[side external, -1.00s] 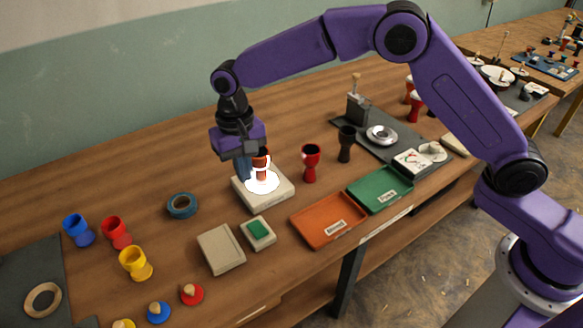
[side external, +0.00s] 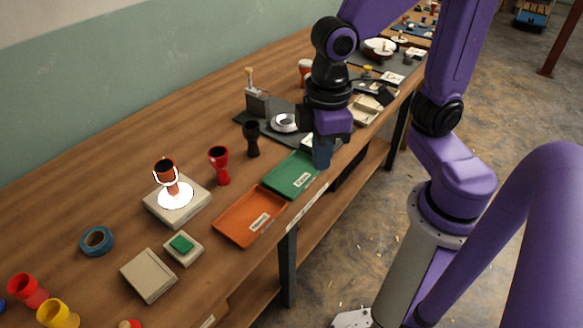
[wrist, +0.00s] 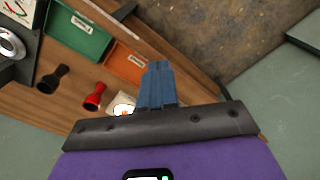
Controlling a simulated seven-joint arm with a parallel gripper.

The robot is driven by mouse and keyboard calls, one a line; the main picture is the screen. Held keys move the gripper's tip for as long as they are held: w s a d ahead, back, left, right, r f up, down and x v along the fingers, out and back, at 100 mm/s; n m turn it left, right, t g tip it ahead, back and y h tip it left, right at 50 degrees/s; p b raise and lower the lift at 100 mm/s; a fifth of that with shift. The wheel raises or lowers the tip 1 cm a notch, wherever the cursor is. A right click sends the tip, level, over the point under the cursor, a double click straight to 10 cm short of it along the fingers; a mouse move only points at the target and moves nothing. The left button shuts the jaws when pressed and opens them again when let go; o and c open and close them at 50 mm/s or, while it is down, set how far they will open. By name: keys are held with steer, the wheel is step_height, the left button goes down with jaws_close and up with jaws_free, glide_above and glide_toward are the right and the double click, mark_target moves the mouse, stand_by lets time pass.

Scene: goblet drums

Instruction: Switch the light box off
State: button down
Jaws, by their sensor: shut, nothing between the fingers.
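The light box (side external: 160,211) is a pale box with a brightly glowing white disc on top. An orange-red goblet drum (side external: 165,170) stands upright on the glowing disc. My gripper (side external: 322,162) is shut and empty, fingers down, near the right end of the green tray, well right of the light box. In the wrist view, the blue fingertips (wrist: 158,66) are together, and the light box (wrist: 122,98) shows partly behind the gripper.
An orange tray (side external: 240,222) and a green tray (side external: 291,180) lie between my gripper and the button box. A red goblet (side external: 219,166) and a black goblet (side external: 252,140) stand behind the trays. A closed pale box (side external: 148,275) and blue tape (side external: 96,241) are at left.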

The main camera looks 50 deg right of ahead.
steer(key=s+d+f+n, duration=0.2)
steer(key=s+d+n, duration=0.1)
steer(key=s+d, duration=0.35)
steer(key=m+g, duration=0.2)
steer(key=m, duration=1.1)
glide_above(185, 247)
steer(key=w, duration=0.3)
step_height(185, 247, down, 7)
steer(key=f, duration=0.4)
steer(key=s+f, duration=0.1)
steer(key=f, duration=0.3)
steer(key=s+f, duration=0.1)
steer(key=f, duration=0.4)
steer(key=shift+s, duration=0.1)
